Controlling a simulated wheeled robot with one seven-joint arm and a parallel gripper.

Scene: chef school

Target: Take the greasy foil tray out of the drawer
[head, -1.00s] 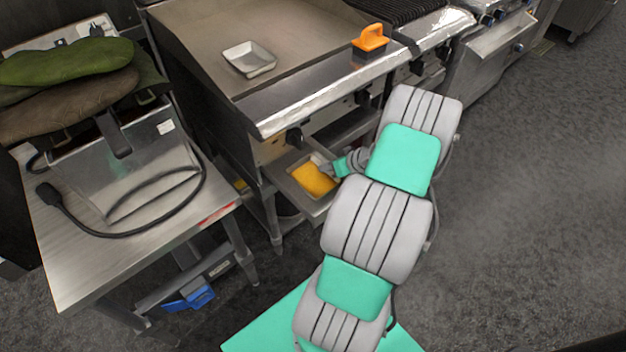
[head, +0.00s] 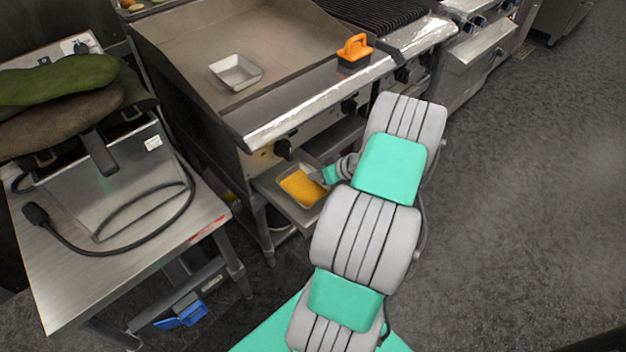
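The drawer (head: 273,188) under the griddle is pulled out in the head view. A foil tray with yellow-orange grease (head: 301,188) lies inside it. My gripper (head: 318,177) reaches into the drawer from the right, at the tray's right side. My arm and the gripper's small size hide the fingertips, so I cannot tell whether they touch or hold the tray. A second, empty silver tray (head: 235,72) sits on the griddle top.
An orange-handled scrubber (head: 354,52) stands on the griddle's front edge. To the left is a steel table (head: 95,275) with a fryer-like metal box (head: 115,190) and a black cable. The floor (head: 520,200) to the right is clear.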

